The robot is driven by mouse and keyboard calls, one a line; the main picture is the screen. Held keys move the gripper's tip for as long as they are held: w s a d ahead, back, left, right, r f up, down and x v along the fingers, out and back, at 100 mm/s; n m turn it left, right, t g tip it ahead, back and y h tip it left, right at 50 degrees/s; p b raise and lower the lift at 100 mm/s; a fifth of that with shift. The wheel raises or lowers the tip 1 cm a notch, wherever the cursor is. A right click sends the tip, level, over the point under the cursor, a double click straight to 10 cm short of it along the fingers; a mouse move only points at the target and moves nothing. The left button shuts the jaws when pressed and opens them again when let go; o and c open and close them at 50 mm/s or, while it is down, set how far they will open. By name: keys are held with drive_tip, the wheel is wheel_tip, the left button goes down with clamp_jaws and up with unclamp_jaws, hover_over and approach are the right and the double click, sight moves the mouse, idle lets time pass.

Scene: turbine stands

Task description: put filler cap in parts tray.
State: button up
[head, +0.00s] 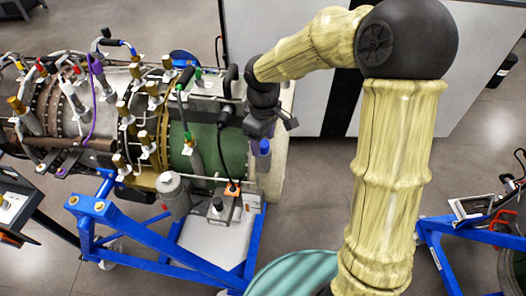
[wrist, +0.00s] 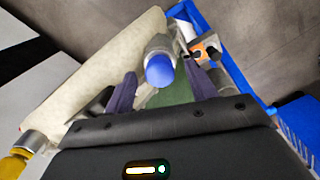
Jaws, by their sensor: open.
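My gripper (wrist: 160,92) is open, with its two dark purple fingers spread apart in the wrist view. A rounded blue cap (wrist: 160,71) on a silver cylinder shows between and just past the fingers, with visible space on both sides. I take it for the filler cap. In the head view my gripper (head: 262,137) hangs over the right end of the turbine's green casing (head: 222,150), and the blue cap (head: 264,147) shows just below it. I cannot tell for sure which item is the parts tray; a pale flat tray-like surface (head: 208,243) lies low on the stand.
A blue stand frame (head: 155,243) runs below the turbine. Brass fittings, hoses and a grey canister (head: 174,192) crowd the casing to the left. A cream end ring (wrist: 95,75) lies close to the gripper's left in the wrist view. Another blue stand (head: 440,245) is at the right.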

drive_tip(key=shift+f, duration=0.75)
idle(0.3)
drive_tip(key=shift+c, duration=0.3)
drive_tip(key=shift+r, duration=0.1)
clamp_jaws()
